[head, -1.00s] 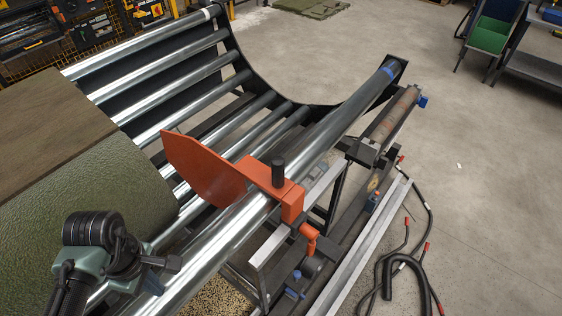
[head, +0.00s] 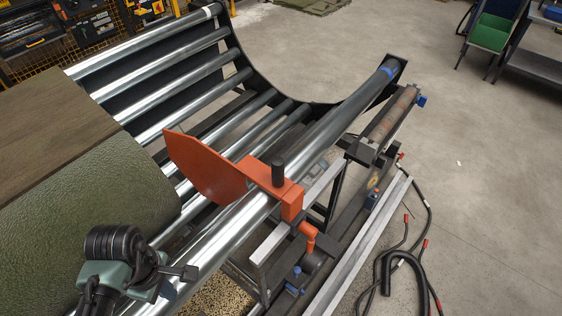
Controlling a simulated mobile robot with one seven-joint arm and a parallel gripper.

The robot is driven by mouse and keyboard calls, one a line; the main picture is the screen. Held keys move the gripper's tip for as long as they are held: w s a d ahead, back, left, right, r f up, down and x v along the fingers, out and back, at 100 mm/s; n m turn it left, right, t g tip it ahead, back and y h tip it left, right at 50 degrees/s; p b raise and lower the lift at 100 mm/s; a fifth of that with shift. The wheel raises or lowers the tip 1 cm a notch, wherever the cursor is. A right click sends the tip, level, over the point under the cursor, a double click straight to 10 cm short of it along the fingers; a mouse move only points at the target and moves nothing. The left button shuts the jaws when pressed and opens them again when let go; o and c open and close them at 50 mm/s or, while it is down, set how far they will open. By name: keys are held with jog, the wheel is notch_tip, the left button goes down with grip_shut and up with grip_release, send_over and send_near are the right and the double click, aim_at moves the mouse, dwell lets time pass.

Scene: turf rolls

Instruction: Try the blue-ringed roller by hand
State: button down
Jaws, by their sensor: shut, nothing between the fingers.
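The blue-ringed roller (head: 342,113) is a long steel bar along the front of the roller cradle. It runs from the far upper right, where its blue ring (head: 389,71) sits by the black end plate, down to the lower left. An orange stop plate (head: 205,168) with a clamp and black knob (head: 278,172) sits on it partway. My gripper (head: 188,273) is at the lower left, its shut, empty fingertips overlapping the roller's near part. I cannot tell whether they touch it. The roller's near end is hidden.
Several other steel rollers (head: 165,72) lie behind. A smaller worn roller (head: 390,115), an aluminium rail (head: 358,245) and black hoses (head: 388,270) are at right. Open concrete floor lies beyond.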

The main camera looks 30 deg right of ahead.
jog(key=shift+w+a+r+p, duration=0.1)
jog(key=shift+w+r+p, duration=0.05)
jog(key=shift+r+p, duration=0.4)
jog(key=shift+w+a+r+p, duration=0.1)
jog(key=shift+r+p, duration=0.3)
jog(key=shift+p, duration=0.25)
notch_tip(320, 180, up, 2)
jog(key=shift+s+d+r+p, duration=0.1)
jog(key=shift+s+p, duration=0.05)
jog(key=shift+p, duration=0.9)
jog(key=shift+d, duration=0.1)
